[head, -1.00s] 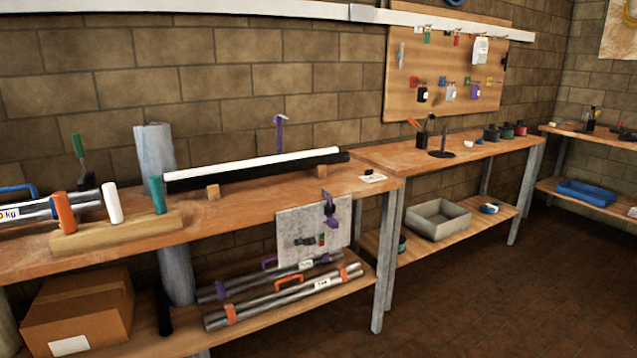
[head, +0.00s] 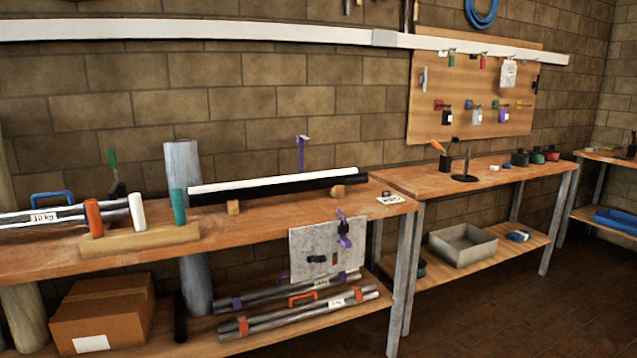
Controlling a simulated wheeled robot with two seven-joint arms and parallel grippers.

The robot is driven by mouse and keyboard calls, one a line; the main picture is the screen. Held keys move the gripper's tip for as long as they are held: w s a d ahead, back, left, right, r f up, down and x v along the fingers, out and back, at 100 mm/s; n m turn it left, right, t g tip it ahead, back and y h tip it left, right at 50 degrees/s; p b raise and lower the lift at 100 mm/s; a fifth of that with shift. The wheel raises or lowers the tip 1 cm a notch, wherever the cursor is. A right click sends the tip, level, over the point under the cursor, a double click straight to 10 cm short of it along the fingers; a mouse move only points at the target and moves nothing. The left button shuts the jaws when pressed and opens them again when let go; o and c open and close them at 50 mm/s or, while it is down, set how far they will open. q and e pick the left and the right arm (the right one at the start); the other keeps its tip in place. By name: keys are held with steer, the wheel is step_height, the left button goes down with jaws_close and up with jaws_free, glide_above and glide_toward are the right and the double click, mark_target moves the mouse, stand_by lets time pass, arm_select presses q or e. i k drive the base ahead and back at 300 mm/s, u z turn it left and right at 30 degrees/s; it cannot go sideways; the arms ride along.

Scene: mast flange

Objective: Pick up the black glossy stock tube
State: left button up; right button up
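A long black tube (head: 285,191) lies across two small wooden blocks on the left workbench (head: 345,210). A white tube (head: 275,179) lies right along it, just behind and above in the picture. A shorter black cylinder (head: 181,318) stands upright by the lower shelf, beside the cardboard box. I cannot tell from here which black tube is the glossier one. Neither of my grippers shows in the head view.
A wooden rack (head: 130,242) with orange, white and green handles stands left of the tubes. Behind it are a grey upright cylinder (head: 183,165) and silver tubes (head: 60,215). A grey sheet (head: 318,250) hangs at the bench front. Brown floor (head: 480,320) is open at right.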

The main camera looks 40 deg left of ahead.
mark_target(206, 199)
steer(key=u, duration=0.35)
steer(key=i, duration=1.35)
steer(key=u, duration=0.85)
